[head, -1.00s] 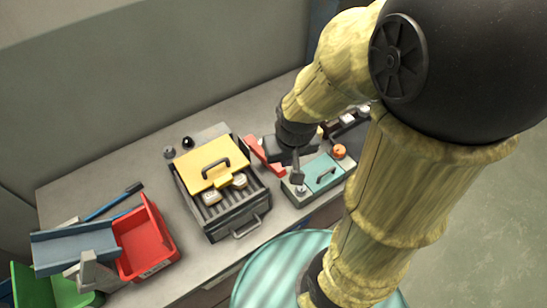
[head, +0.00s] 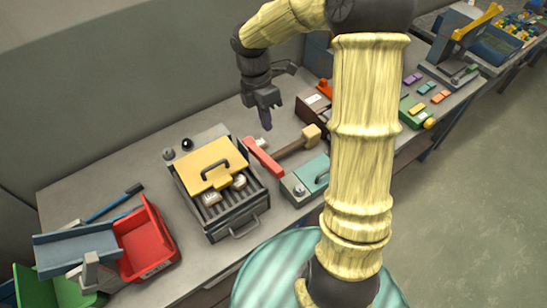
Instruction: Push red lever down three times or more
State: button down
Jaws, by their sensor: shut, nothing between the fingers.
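The red lever (head: 263,157) is a slanted bar between the grey ribbed heater box (head: 232,213) and a teal-topped box (head: 309,180). Its far end is toward the wall and its near end is lower in the picture. My gripper (head: 266,122) is shut and empty, pointing down. It appears above and behind the lever's far end, with a visible gap. The heater box has a yellow lid (head: 211,166) with a dark handle, and pale shell-like pieces lie on its ribs. Whether the lever is raised or lowered is hard to tell from this angle.
A wooden-handled tool (head: 297,145) lies right of the lever. A red bin (head: 144,244) and a blue tray (head: 75,246) stand at the left. My arm hides part of the bench at the right. The bench behind the heater box is mostly clear.

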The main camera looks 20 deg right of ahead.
aim_at(275, 167)
dwell(0.4)
jog(key=p+x, duration=0.2)
jog(key=x, duration=1.2)
jog(key=shift+p, duration=0.4)
jog(key=shift+w, duration=0.1)
